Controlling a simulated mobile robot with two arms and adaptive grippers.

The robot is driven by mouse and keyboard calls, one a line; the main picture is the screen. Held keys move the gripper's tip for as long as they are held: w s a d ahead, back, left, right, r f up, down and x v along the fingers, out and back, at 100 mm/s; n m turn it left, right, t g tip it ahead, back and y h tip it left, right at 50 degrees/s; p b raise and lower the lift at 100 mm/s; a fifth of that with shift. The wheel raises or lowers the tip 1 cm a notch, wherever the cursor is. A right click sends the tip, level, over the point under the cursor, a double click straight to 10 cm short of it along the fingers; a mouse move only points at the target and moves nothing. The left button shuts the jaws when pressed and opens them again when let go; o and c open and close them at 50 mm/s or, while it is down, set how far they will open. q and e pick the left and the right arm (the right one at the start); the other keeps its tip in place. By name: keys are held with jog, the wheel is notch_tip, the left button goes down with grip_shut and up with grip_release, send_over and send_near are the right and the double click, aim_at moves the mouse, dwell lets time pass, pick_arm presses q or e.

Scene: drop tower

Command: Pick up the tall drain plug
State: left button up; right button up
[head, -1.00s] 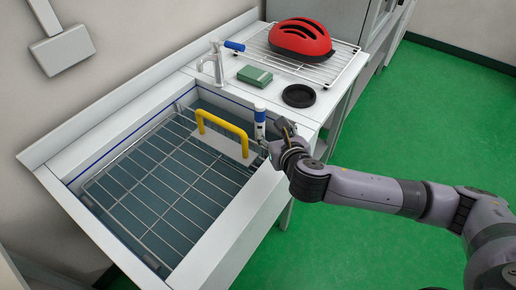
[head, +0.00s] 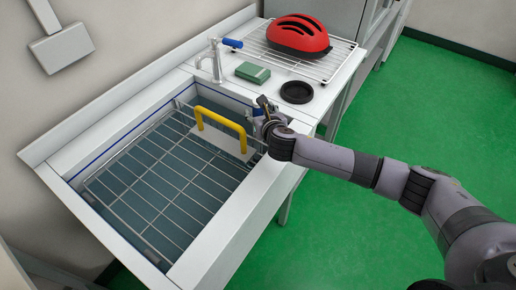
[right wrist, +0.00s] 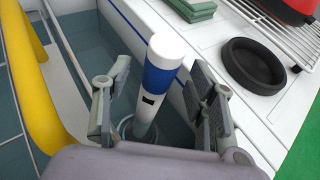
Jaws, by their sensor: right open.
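The tall drain plug (right wrist: 162,66) is a white upright tube with a blue band and a small dark mark. In the right wrist view it rises from a round drain fitting at the sink floor. My right gripper (right wrist: 157,84) is open, with one finger on each side of the plug. A gap shows at both sides, so the fingers look apart from it. In the head view my right gripper (head: 262,112) is over the sink's right corner and hides most of the plug. My left gripper is not in view.
A wire rack (head: 146,176) with a yellow handle (head: 222,119) covers the sink, close left of the gripper. The counter holds a black round dish (head: 297,92), a green sponge (head: 253,72), a tap (head: 214,62) and a red helmet (head: 299,33) on a drying rack.

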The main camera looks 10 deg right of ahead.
jog(key=shift+w+f, duration=0.3)
jog(key=shift+w, duration=0.35)
grip_shut()
jog(key=shift+r, duration=0.1)
dwell(0.6)
